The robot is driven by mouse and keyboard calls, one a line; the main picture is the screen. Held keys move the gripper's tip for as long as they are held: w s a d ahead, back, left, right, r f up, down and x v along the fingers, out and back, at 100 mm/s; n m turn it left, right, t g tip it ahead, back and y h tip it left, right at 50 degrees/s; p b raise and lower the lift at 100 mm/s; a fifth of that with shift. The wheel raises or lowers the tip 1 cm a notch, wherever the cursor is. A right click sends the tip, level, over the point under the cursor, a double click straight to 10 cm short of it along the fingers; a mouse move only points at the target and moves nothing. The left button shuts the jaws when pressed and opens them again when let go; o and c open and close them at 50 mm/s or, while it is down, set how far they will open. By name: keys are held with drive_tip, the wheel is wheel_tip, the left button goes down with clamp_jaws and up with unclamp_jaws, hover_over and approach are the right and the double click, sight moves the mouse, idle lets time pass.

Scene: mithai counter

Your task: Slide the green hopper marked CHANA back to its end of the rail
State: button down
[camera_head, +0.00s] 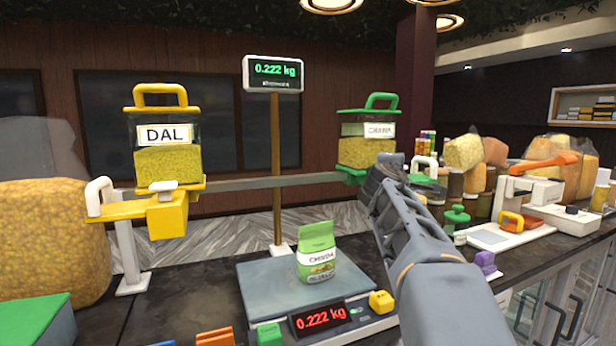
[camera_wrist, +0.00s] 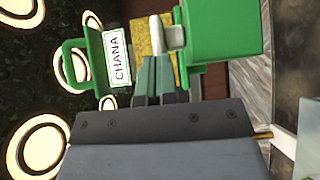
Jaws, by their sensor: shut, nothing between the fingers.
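The green hopper marked CHANA (camera_head: 360,150) sits at the right part of the rail (camera_head: 270,181), with yellow grain inside, a green handle on top and a green base. It also shows in the wrist view, with its label (camera_wrist: 118,59) turned sideways and its green base block (camera_wrist: 222,30) at the right. My gripper (camera_head: 380,168) is at the hopper's lower right in the head view, its fingertips hidden there. In the wrist view my gripper (camera_wrist: 160,78) is shut and empty, its tips close to a pale rounded piece by the base. I cannot tell whether they touch.
The yellow DAL hopper (camera_head: 168,150) stands at the rail's left end. Below the rail, a scale (camera_head: 268,295) carries a green-and-white pouch (camera_head: 317,253); its display reads 0.222 kg, as does the display on the pole (camera_head: 274,75). Jars and another device (camera_head: 515,225) crowd the right.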

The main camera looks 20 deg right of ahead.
drive_tip(key=shift+w+d, duration=0.1)
drive_tip(key=shift+d, duration=0.5)
drive_tip(key=w+a+b+v, duration=0.2)
drive_tip(key=b+v, duration=0.3)
drive_tip(key=v, duration=0.8)
